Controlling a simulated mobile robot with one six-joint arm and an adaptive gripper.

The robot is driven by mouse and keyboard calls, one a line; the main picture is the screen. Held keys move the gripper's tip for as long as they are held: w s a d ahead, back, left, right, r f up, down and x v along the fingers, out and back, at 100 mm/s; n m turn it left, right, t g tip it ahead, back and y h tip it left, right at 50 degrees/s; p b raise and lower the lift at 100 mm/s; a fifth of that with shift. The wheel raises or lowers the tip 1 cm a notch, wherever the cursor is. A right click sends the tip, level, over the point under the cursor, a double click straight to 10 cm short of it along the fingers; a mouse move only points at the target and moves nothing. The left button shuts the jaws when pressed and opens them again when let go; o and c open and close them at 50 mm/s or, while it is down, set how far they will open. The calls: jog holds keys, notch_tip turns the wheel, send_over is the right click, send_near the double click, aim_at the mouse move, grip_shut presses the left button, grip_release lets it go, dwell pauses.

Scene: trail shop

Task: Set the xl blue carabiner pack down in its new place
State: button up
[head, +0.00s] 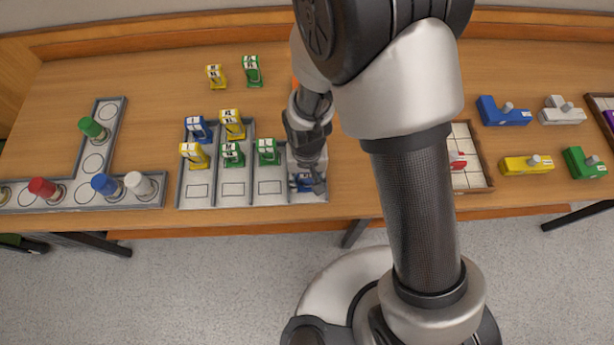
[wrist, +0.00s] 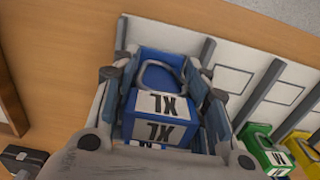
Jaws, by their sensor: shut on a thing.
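My gripper (head: 311,188) is shut on the xl blue carabiner pack (wrist: 160,108), which has a blue body, white XL labels and a grey loop. In the wrist view my gripper's fingers (wrist: 163,95) lie on both sides of it. In the head view the pack (head: 303,184) is partly hidden by my gripper and is at the front of the rightmost lane of the grey divided tray (head: 234,202). I cannot tell whether it touches the lane floor. Another white label shows just below the pack in the wrist view.
The tray's other lanes hold a blue pack (head: 198,130), yellow packs (head: 194,155) and green packs (head: 268,152). A loose yellow pack (head: 215,77) and green pack (head: 252,72) stand behind. An L-shaped tray (head: 132,200) with colored pegs is left. A tiled box (head: 475,184) is right.

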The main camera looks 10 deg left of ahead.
jog(key=o, duration=1.1)
jog(key=shift+f, duration=0.1)
notch_tip(320, 180, up, 12)
jog(key=p, duration=0.4)
jog(key=shift+r+p, duration=0.2)
jog(key=shift+p, duration=0.15)
jog(key=shift+w+d+r, duration=0.1)
jog(key=shift+d+r, duration=0.05)
jog(key=shift+r, duration=0.1)
jog(key=w+d+r+t, duration=0.1)
jog(key=d+r, duration=0.4)
jog(key=r, duration=0.4)
jog(key=s+d+r+m+t, duration=0.1)
jog(key=s+d+r, duration=0.2)
jog(key=d+r, duration=0.2)
jog(key=s+d+r+t, duration=0.1)
jog(key=s+d+r, duration=0.3)
jog(key=d, duration=0.1)
jog(key=s+d+r+m+t, duration=0.1)
jog(key=s+d+r, duration=0.2)
jog(key=d+r, duration=0.2)
jog(key=shift+s+d+r+m+t, duration=0.1)
jog(key=shift+s+r+m+t, duration=0.2)
jog(key=shift+r, duration=0.05)
